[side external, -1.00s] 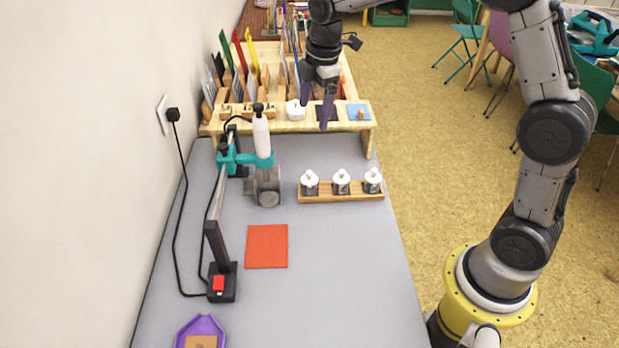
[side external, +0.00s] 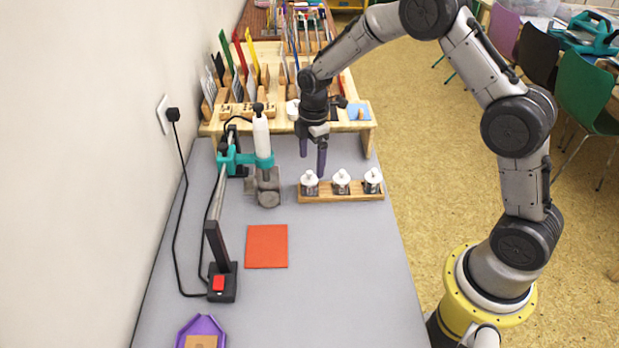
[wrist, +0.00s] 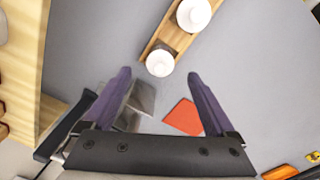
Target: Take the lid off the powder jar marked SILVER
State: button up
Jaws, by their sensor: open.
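Three small jars with white knobbed lids stand in a wooden rack: a left jar (side external: 309,184), a middle jar (side external: 341,183) and a right jar (side external: 373,181). Their labels are too small to read, so I cannot tell which is marked SILVER. My gripper (side external: 313,164) is open and empty, with its purple fingers pointing down just above and behind the left jar. In the wrist view, one white lid (wrist: 160,62) lies ahead of and between the fingertips (wrist: 158,74), and another lid (wrist: 194,14) is farther up. No finger visibly touches a lid.
The wooden rack (side external: 330,197) sits on the grey table. A red-orange sheet (side external: 267,246) lies in front. A wooden shelf (side external: 366,140) with cards is behind. The front right table is clear.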

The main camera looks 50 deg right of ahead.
aim_at(310, 172)
jog(key=shift+w+a+f, duration=0.15)
jog(key=shift+f, duration=2.15)
jog(key=c, duration=1.4)
jog(key=shift+r, duration=0.15)
